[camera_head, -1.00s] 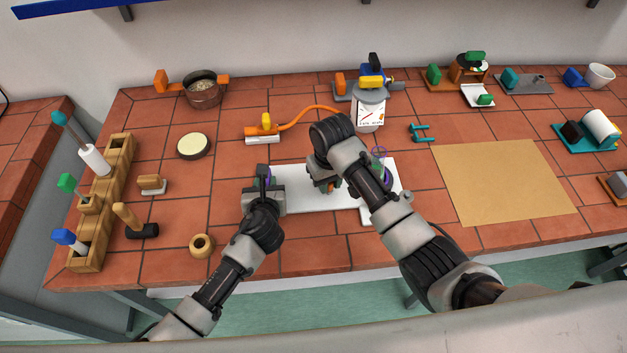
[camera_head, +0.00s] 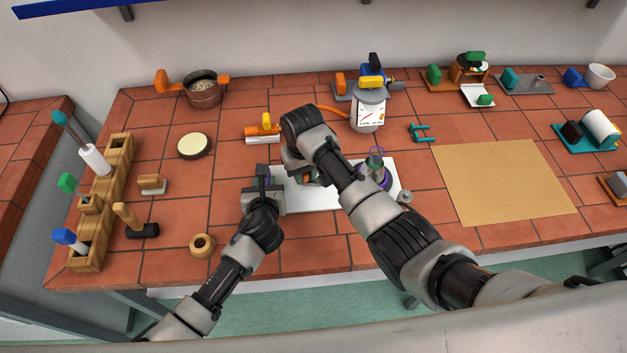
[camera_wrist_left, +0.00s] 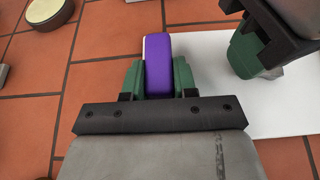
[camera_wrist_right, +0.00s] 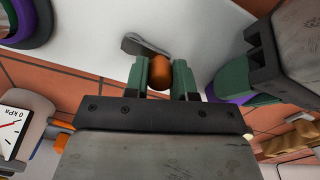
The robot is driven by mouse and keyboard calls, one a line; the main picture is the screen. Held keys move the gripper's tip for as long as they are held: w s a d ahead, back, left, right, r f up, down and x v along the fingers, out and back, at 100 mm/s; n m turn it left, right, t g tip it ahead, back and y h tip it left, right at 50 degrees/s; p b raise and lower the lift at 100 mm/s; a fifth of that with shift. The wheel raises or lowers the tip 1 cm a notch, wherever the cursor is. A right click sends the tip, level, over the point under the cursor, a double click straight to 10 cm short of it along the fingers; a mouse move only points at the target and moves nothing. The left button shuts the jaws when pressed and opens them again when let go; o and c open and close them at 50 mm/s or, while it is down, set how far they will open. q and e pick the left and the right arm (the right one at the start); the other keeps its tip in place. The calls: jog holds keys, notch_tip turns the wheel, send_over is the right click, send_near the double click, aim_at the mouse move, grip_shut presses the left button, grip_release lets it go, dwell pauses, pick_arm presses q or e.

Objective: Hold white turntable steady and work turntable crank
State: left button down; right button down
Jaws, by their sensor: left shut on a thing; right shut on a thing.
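The white turntable (camera_head: 325,199) is a flat white plate with a dark and purple round part (camera_head: 384,178) at its right end. My left gripper (camera_head: 263,178) is shut on the purple grip (camera_wrist_left: 165,55) at the plate's left end. My right gripper (camera_head: 308,178) is shut on the orange crank knob (camera_wrist_right: 160,70). A grey crank arm (camera_wrist_right: 142,45) shows beside the knob in the right wrist view. The two grippers are close together. My right arm hides part of the plate in the head view.
A tan mat (camera_head: 503,182) lies right. A mallet (camera_head: 135,222), wooden ring (camera_head: 202,245) and wooden rack (camera_head: 90,235) are left. The tiles in front of the rack's right side are mostly clear.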

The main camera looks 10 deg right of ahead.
jog(key=shift+w+d, duration=0.15)
jog(key=shift+w, duration=0.5)
jog(key=c, duration=0.8)
grip_release()
jog(key=shift+w+d, duration=0.1)
jog(key=shift+w, duration=0.1)
jog(key=shift+c, duration=0.2)
notch_tip(320, 180, up, 12)
